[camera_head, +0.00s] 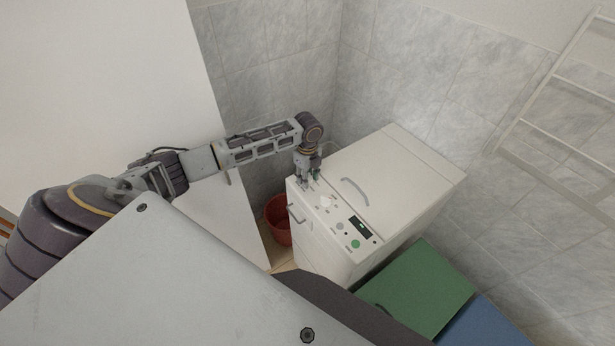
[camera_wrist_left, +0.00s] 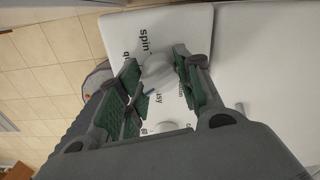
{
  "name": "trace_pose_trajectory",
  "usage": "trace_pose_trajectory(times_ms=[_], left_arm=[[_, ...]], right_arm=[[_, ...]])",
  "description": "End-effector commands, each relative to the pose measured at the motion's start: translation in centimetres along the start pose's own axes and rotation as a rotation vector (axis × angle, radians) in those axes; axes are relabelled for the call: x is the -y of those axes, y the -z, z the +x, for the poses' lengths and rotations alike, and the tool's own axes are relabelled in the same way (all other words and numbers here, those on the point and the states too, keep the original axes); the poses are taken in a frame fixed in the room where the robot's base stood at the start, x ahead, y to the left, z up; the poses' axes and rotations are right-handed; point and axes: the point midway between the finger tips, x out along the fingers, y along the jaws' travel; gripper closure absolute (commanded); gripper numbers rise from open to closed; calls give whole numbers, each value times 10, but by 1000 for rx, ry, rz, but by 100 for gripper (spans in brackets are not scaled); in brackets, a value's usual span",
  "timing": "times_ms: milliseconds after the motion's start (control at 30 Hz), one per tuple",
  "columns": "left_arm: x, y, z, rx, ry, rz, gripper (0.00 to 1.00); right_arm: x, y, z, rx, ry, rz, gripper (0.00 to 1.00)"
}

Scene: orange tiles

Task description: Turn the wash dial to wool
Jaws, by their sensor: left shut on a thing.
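The white washing machine (camera_head: 405,175) stands in the corner, its control panel along the edge nearest me. My left gripper (camera_head: 309,182) points down at the far left end of this panel. In the left wrist view a round white dial (camera_wrist_left: 158,70) sits between the green-padded fingers of my left gripper (camera_wrist_left: 160,85), which are shut on it. A small blue mark shows at the dial's edge. The label "spin" reads beside it; other labels are partly hidden, and I cannot read "wool". My right gripper is not in view.
A green button (camera_head: 355,243) and dark display (camera_head: 361,228) are further along the panel. A red bucket (camera_head: 278,222) stands left of the machine. Green (camera_head: 425,285) and blue (camera_head: 485,325) boxes stand in front to the right. A white rack (camera_head: 550,75) is on the wall.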

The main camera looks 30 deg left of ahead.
Motion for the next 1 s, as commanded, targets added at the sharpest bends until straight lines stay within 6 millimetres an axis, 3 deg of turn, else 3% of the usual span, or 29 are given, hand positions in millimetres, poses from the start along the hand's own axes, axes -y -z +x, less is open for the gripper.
trace_pose_trajectory(times_ms=[633, 667, 800, 1000], left_arm=[[1, -1, -2, 0, 4, 64, 89], [1, -1, -2, 0, 4, 64, 64], [1, 0, -1, 0, 3, 64, 46], [0, 0, -1, 0, 2, 64, 43]], right_arm=[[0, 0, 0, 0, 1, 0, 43], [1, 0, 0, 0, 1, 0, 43], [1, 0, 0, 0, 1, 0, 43], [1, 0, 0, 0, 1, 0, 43]])
